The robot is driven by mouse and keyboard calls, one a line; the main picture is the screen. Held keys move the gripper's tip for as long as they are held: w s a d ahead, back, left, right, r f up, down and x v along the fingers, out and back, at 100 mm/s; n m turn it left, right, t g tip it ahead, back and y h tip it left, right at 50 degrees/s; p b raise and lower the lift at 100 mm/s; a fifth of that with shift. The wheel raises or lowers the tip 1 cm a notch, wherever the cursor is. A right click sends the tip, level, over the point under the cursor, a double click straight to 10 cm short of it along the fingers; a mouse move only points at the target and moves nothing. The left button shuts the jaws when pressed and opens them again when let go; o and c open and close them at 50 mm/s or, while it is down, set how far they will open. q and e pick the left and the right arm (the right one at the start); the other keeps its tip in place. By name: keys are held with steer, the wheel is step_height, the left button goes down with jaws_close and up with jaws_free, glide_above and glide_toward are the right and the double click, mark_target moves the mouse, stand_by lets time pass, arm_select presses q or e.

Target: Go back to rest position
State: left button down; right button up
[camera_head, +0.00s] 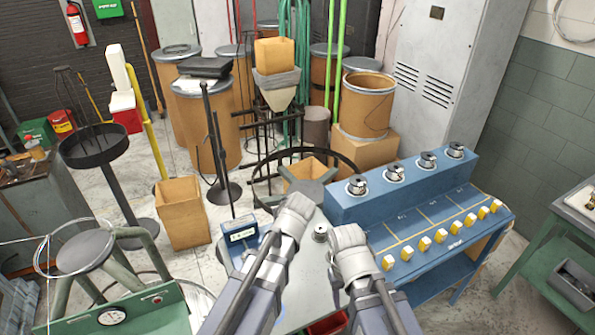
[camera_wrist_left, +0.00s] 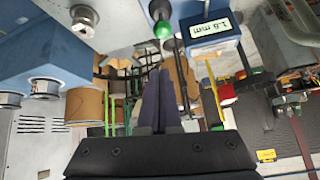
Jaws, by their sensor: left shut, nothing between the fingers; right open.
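My left gripper (camera_wrist_left: 160,75) shows in the left wrist view with its two dark fingers together and nothing between them. A small metal spool (camera_head: 320,232) stands between the two wrists.
The blue bench carries several metal spools (camera_head: 394,173) and a row of yellow blocks (camera_head: 425,243). A cardboard box (camera_head: 183,212) and a stool (camera_head: 83,250) stand left. A green machine (camera_head: 125,312) is at lower left. Drums (camera_head: 367,103) fill the back.

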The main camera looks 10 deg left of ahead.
arm_select(q)
steer(key=s+d+f+m+g+h+b, duration=0.1)
steer(key=s+d+f+m+g, duration=0.2)
steer(key=s, duration=0.7)
steer(key=s+d+f+m+g+h+b, duration=0.1)
steer(key=s+d+f+m+g, duration=0.3)
steer(key=s, duration=0.7)
steer(key=shift+d+f+m+h+b, duration=0.3)
steer(key=shift+d+f+m+b, duration=0.1)
steer(key=shift+f+m+b, duration=0.25)
steer(key=shift+w, duration=0.15)
